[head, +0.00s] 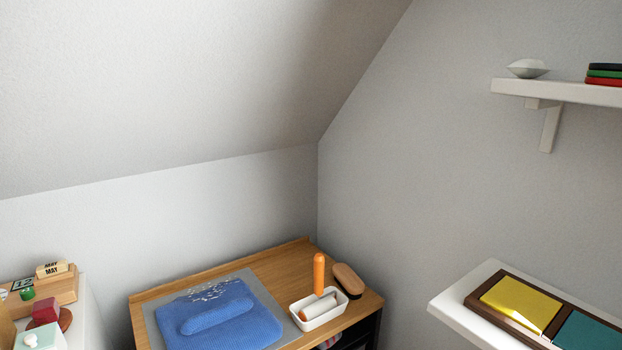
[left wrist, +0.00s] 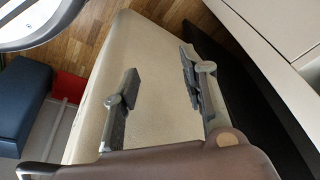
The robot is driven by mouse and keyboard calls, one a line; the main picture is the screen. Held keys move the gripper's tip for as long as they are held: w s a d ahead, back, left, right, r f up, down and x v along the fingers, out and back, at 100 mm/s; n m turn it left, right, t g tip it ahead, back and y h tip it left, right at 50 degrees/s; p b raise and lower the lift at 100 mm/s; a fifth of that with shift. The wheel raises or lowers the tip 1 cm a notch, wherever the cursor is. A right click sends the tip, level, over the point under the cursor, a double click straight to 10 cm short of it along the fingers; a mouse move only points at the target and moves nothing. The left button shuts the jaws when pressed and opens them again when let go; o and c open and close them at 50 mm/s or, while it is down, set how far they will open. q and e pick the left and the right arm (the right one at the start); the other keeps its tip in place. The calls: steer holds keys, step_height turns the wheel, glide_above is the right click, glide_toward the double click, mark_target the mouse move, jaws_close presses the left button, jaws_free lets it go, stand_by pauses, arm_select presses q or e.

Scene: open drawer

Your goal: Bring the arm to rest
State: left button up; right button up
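My left gripper (left wrist: 158,62) shows in the left wrist view only. Its two grey fingers stand well apart, and nothing is between them. Behind the fingers is a broad beige surface; I cannot tell how far off it is. My right gripper is in neither view. No arm shows in the head view.
In the head view a wooden-topped cabinet (head: 283,262) carries a folded blue cloth (head: 240,327) and a white tray (head: 322,318). A white shelf (head: 446,301) juts out at right. Pale drawer fronts (left wrist: 270,28) and wooden floor (left wrist: 160,12) show in the left wrist view.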

arm_select(q)
steer(key=s+a+f+g+p, duration=0.1)
steer(key=s+f+p, duration=0.3)
steer(key=s+p, duration=0.5)
steer(key=s+a+f+g+p, duration=0.1)
steer(key=s+a+f+p, duration=0.1)
steer(key=s+f+p, duration=0.3)
steer(key=s+p, duration=0.4)
steer(key=s, duration=0.2)
steer(key=shift+m+p, duration=0.3)
steer(key=shift+m, duration=0.1)
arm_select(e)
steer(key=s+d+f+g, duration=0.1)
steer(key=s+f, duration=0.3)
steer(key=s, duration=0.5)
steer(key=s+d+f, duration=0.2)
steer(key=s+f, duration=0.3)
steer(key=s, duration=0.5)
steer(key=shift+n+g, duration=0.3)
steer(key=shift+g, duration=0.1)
arm_select(q)
steer(key=shift+f, duration=0.15)
steer(key=shift+c, duration=0.6)
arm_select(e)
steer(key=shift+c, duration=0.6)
